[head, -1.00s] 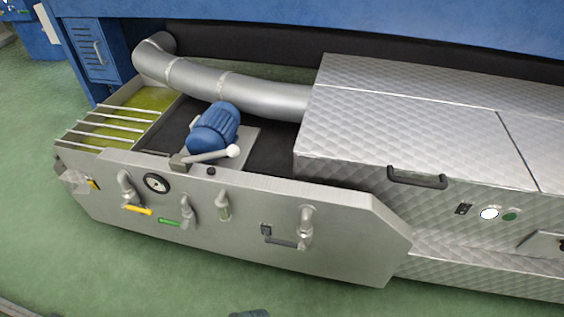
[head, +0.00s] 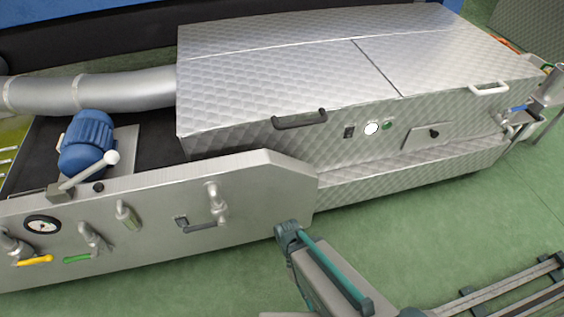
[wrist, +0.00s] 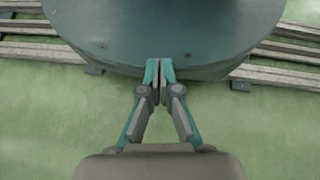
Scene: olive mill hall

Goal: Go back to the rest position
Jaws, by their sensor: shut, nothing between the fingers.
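My gripper (wrist: 160,68) shows in the wrist view with its two teal-tipped fingers together and nothing between them. In that view it points toward my own round dark base, with green floor below. In the head view part of my arm (head: 325,275) shows at the lower middle, over the green floor in front of the steel machine. The fingertips cannot be made out there.
A quilted steel machine (head: 290,75) with a black handle (head: 300,119) stands along the back. Its front panel (head: 160,212) carries valves and a gauge (head: 42,225). A blue motor (head: 87,145) sits behind it. Rails (head: 510,285) run along the floor at lower right; open floor (head: 450,225) lies between.

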